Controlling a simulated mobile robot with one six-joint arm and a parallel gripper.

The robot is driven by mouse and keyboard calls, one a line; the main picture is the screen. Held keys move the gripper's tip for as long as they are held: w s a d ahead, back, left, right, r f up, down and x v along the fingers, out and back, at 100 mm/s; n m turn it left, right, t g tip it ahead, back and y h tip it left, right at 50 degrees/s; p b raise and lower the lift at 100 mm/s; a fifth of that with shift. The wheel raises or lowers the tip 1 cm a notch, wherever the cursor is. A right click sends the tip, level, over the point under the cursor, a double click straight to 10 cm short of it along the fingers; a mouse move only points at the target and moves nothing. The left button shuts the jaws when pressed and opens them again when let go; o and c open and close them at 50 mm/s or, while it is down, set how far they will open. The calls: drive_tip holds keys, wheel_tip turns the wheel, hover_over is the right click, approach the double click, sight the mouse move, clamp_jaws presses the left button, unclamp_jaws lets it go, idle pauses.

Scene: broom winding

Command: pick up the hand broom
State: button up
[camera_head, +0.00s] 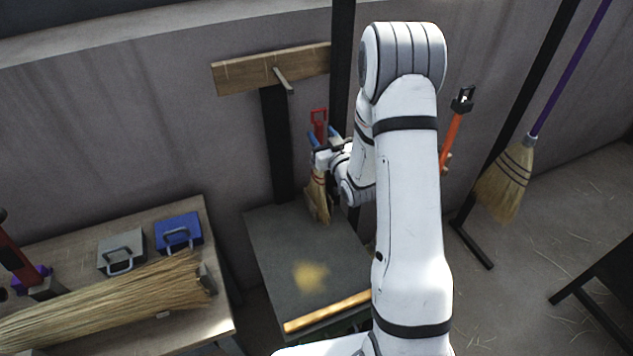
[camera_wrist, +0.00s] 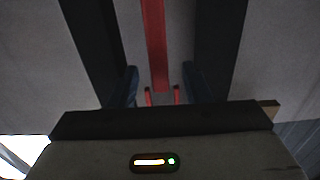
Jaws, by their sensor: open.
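The hand broom (camera_head: 318,198) is upright against the wall, with straw bristles pointing down near the back of a dark grey tabletop and a red handle on top. My gripper (camera_head: 321,137) is at the handle, with its blue fingers on either side of it. In the wrist view, the broom's red handle (camera_wrist: 155,40) runs between the open fingers of my gripper (camera_wrist: 161,84), with visible gaps on both sides. My wrist hides the middle of the broom in the head view.
A wooden rail (camera_head: 240,73) with a metal peg is on the wall behind. The dark grey tabletop (camera_head: 275,240) carries a yellowish patch and a wooden strip. A left bench (camera_head: 195,325) holds a straw bundle (camera_head: 110,300). A long broom (camera_head: 506,180) leans at right.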

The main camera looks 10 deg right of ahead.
sight(316, 125)
drive_tip(key=w, duration=0.1)
drive_tip(key=w+p, duration=0.1)
drive_tip(key=w, duration=0.1)
drive_tip(key=w+a+p, duration=0.1)
drive_tip(key=shift+w+r, duration=0.25)
drive_tip(key=shift+w, duration=0.25)
drive_tip(key=shift+c, duration=0.3)
clamp_jaws()
